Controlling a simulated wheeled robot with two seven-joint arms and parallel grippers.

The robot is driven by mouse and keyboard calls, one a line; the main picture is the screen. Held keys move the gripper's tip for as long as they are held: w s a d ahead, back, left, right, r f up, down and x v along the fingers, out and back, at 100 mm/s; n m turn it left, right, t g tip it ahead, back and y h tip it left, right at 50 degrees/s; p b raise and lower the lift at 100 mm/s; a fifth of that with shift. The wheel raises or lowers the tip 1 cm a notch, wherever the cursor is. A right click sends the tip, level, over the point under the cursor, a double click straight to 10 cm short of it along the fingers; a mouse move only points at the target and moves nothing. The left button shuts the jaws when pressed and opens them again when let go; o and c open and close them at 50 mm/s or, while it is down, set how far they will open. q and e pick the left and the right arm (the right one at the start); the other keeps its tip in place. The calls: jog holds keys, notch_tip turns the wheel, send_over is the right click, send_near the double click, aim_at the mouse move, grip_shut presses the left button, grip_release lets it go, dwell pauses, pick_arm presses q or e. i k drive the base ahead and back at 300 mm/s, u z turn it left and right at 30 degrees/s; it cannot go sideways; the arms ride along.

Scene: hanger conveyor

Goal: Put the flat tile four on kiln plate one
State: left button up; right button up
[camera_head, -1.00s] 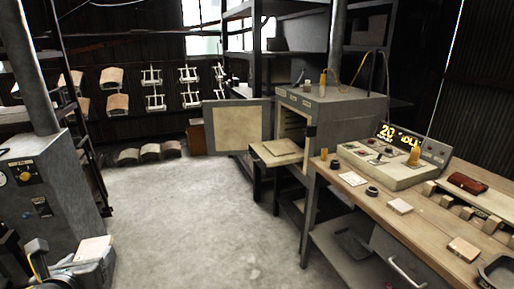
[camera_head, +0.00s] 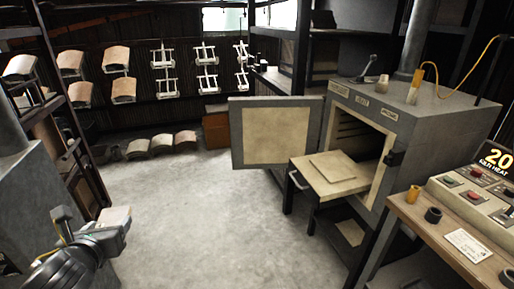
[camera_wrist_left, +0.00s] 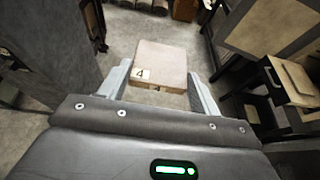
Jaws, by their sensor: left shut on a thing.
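My left gripper (camera_head: 108,236) is low at the left in the head view, shut on a flat pale tile (camera_head: 116,217). The left wrist view shows the tile (camera_wrist_left: 162,60) between the two fingers of the gripper (camera_wrist_left: 160,88), with a label "4" on its face. It is held clear of the floor. The kiln (camera_head: 395,125) stands open at the right. A beige plate (camera_head: 350,183) sits out in front of its mouth, with a thin pale slab (camera_head: 335,166) lying on it. I cannot read a number there. My right gripper is not in view.
The kiln's open door (camera_head: 277,132) stands left of the plate. A bench (camera_head: 425,225) with a control box (camera_head: 475,190) is at the right. Racks of curved tiles (camera_head: 70,62) line the back left. The concrete floor (camera_head: 210,225) between is clear.

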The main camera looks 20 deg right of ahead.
aim_at(336, 171)
jog(key=i, duration=0.65)
jog(key=z, duration=2.4)
jog(key=i, duration=0.5)
jog(key=u, duration=0.05)
